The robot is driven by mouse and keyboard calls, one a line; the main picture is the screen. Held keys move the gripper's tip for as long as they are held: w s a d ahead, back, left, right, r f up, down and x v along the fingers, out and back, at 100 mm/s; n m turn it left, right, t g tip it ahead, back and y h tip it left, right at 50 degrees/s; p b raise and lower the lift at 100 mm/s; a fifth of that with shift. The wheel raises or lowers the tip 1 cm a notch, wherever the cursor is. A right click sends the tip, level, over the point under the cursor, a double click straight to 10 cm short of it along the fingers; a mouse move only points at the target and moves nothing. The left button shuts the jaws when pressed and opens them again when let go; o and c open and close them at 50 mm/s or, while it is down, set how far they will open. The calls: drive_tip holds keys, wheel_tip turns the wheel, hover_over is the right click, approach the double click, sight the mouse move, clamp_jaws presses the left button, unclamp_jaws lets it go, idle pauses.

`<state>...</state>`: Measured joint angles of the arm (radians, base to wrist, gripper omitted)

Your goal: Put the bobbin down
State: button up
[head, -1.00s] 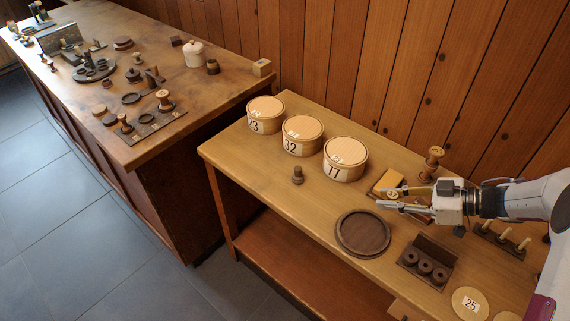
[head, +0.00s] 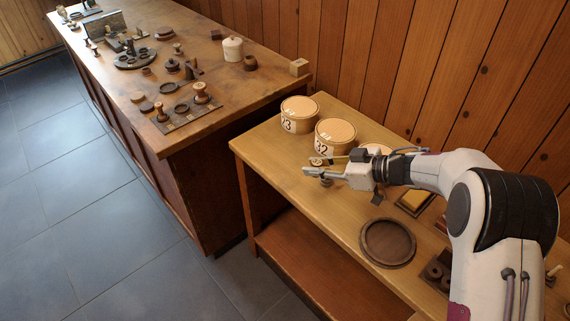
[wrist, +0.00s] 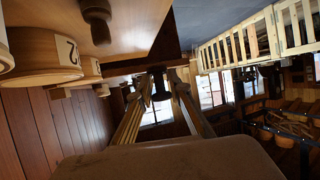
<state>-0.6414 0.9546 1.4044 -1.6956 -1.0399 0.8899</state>
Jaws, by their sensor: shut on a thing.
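A second small dark turned piece (head: 326,182) stands on the table just beside and below the fingers. It also shows in the wrist view (wrist: 97,14). I cannot tell the held bobbin's exact height.
Round boxes (head: 299,114) and (head: 335,135) stand behind the gripper; a third is mostly behind my arm. A round dark tray (head: 388,243) lies empty to the right. The table (head: 275,150) is clear left of the gripper. A higher counter (head: 150,130) holds several turned pieces.

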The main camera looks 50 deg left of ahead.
drive_tip(key=s+a+r+m+t, duration=0.1)
drive_tip(key=s+a+m+t, duration=0.3)
drive_tip(key=a, duration=1.1)
drive_tip(key=m+t, duration=0.3)
hover_over(285, 164)
drive_tip(key=shift+f, duration=0.2)
drive_tip(key=shift+f, duration=0.1)
drive_tip(key=shift+f, duration=3)
drive_tip(key=shift+f, duration=0.1)
drive_tip(key=shift+f, duration=1.8)
drive_tip(key=shift+f, duration=0.15)
